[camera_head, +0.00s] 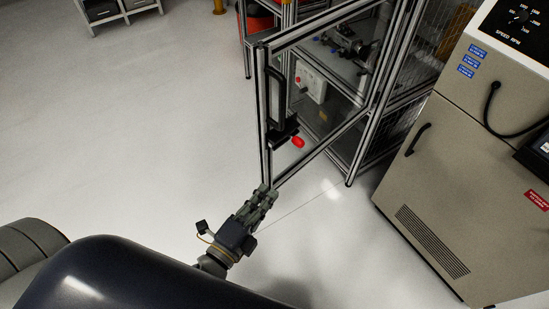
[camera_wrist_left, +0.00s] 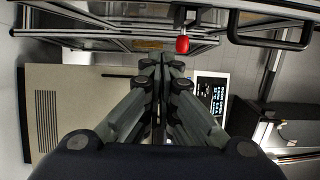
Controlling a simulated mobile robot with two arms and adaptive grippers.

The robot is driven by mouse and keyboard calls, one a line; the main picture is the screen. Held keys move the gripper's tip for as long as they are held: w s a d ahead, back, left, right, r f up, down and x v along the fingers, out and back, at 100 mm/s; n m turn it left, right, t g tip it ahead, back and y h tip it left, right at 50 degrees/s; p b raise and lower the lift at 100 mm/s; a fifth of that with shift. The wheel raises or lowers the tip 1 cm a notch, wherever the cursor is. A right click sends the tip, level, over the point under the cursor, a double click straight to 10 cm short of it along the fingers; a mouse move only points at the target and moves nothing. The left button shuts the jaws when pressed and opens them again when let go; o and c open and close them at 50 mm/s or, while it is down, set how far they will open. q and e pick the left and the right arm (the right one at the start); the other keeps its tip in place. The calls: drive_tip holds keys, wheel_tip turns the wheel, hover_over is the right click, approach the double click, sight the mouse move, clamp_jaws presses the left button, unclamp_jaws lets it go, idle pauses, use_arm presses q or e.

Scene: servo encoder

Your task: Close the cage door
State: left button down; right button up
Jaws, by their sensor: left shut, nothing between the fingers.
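The cage door (camera_head: 265,120) is a metal-profile frame with a clear panel. It stands swung open, out from the cage (camera_head: 385,90) towards the left. A black handle (camera_head: 277,92) and a latch with a red knob (camera_head: 298,142) are on its free side. My left gripper (camera_head: 268,192) is shut and empty at the lower free corner of the door; whether it touches the frame I cannot tell. In the left wrist view the shut fingers (camera_wrist_left: 161,62) point towards the door frame, with the red knob (camera_wrist_left: 183,45) just right of the tips. My right gripper is not in view.
A beige cabinet (camera_head: 440,190) with a speed dial stands right of the cage. A red bin (camera_head: 262,22) on a rack is behind the door. A grey shelf unit (camera_head: 118,10) is at the far left. The floor (camera_head: 130,130) left of the door is clear.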

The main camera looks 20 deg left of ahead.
use_arm(q)
drive_tip(key=w+a+p, duration=0.1)
drive_tip(key=w+p, duration=0.3)
drive_tip(key=w, duration=0.7)
drive_tip(key=shift+w+a, duration=0.15)
drive_tip(key=shift+a, duration=0.05)
